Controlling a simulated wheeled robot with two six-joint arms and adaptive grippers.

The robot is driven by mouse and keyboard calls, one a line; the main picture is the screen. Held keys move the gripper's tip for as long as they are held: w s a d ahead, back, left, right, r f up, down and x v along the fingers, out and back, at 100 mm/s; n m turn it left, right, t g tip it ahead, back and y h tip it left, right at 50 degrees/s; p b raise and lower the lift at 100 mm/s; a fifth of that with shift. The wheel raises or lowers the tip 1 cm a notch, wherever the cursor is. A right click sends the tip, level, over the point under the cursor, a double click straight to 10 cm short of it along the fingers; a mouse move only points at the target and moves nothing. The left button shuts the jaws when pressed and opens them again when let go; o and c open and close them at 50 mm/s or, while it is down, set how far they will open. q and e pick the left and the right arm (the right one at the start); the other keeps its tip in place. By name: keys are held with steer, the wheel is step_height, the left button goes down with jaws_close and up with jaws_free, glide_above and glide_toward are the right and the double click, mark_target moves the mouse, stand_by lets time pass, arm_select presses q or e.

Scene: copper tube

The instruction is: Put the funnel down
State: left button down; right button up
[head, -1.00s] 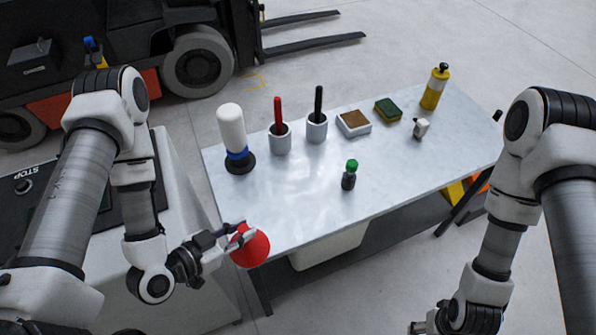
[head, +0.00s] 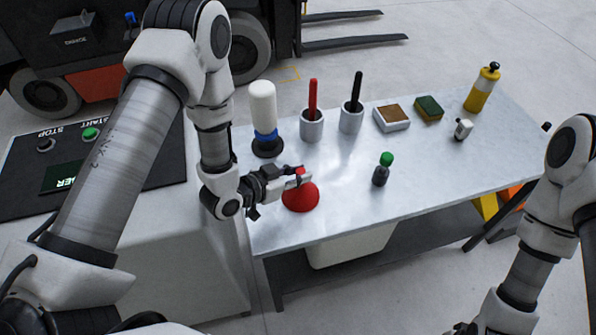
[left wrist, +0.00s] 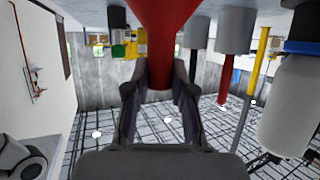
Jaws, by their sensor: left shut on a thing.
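The red funnel (head: 301,198) is at the front left of the metal table (head: 345,200), wide mouth down and narrow end up. My left gripper (head: 299,176) is shut on its narrow upper part. In the left wrist view, which is upside down, the funnel (left wrist: 163,35) sits between the two fingers. The funnel's rim is at or very close to the table top; I cannot tell whether it bears on it. My right gripper (head: 462,328) is only partly visible at the bottom edge, and its fingers are not clear.
Behind the funnel stands a white bottle (head: 263,110) on a dark base. Two grey cups (head: 312,126) hold a red and a black handle. A small green-capped bottle (head: 381,172) stands to the right. The table front between them is clear.

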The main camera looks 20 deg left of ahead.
arm_select(q)
steer(key=shift+f, duration=0.15)
steer(key=c, duration=1)
jaws_free()
steer(key=shift+s+a+r, duration=0.15)
steer(key=shift+s+r, duration=0.1)
steer(key=b+v, duration=0.1)
steer(key=v, duration=0.6)
